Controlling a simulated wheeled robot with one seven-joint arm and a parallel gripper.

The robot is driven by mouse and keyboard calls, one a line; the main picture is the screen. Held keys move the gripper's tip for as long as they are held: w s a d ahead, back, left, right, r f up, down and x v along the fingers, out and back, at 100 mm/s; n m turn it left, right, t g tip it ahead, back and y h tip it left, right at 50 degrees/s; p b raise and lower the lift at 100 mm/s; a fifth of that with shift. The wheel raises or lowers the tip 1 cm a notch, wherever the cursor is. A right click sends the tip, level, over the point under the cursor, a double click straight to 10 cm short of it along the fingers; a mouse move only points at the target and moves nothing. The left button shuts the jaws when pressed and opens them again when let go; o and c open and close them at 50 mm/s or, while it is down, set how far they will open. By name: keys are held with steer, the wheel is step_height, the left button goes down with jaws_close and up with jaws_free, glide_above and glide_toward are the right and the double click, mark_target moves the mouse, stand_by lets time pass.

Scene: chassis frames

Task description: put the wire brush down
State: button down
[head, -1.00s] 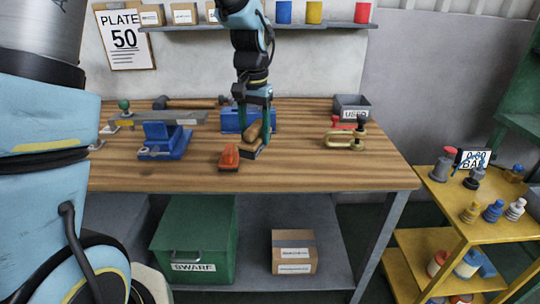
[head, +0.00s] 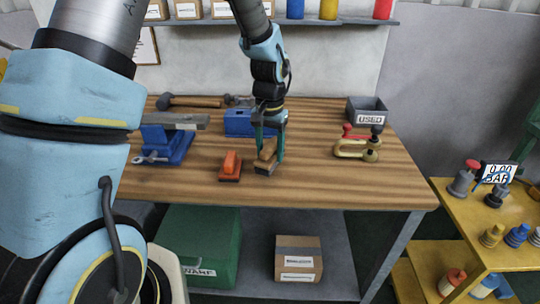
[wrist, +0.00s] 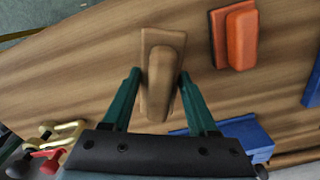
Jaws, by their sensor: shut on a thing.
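The wire brush (head: 266,157) has a wooden handle on a flat tan block. It also shows in the wrist view (wrist: 160,80), between the two green fingers. My gripper (head: 268,146) is shut on it, just above or on the wooden workbench (head: 320,185); I cannot tell whether its underside touches the top. My gripper in the wrist view (wrist: 158,74) has one finger on each side of the brush. The bristles are hidden.
An orange-handled block (head: 230,167) lies just left of the brush. A blue box (head: 240,123) stands behind, a blue vise (head: 168,142) to the left. Brass clamps (head: 357,148) and a grey USED bin (head: 367,111) are at right. The bench front right is clear.

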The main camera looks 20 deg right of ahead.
mark_target(270, 159)
steer(key=shift+f, duration=1.3)
steer(key=shift+f, duration=0.2)
steer(key=shift+c, duration=0.9)
jaws_free()
steer(key=shift+r, duration=0.1)
step_height(270, 159, up, 12)
steer(key=b, duration=0.2)
steer(key=shift+r+b, duration=0.15)
steer(key=shift+b, duration=0.25)
steer(key=s+a+f+n, duration=0.1)
steer(key=a+n, duration=0.3)
steer(key=a, duration=1.1)
steer(key=s+a+f+n+t, duration=0.1)
steer(key=s+a+f+n, duration=0.1)
steer(key=a, duration=1.3)
steer(key=shift+s+n+t, duration=0.3)
steer(key=shift+s+n, duration=0.15)
steer(key=shift+n, duration=0.75)
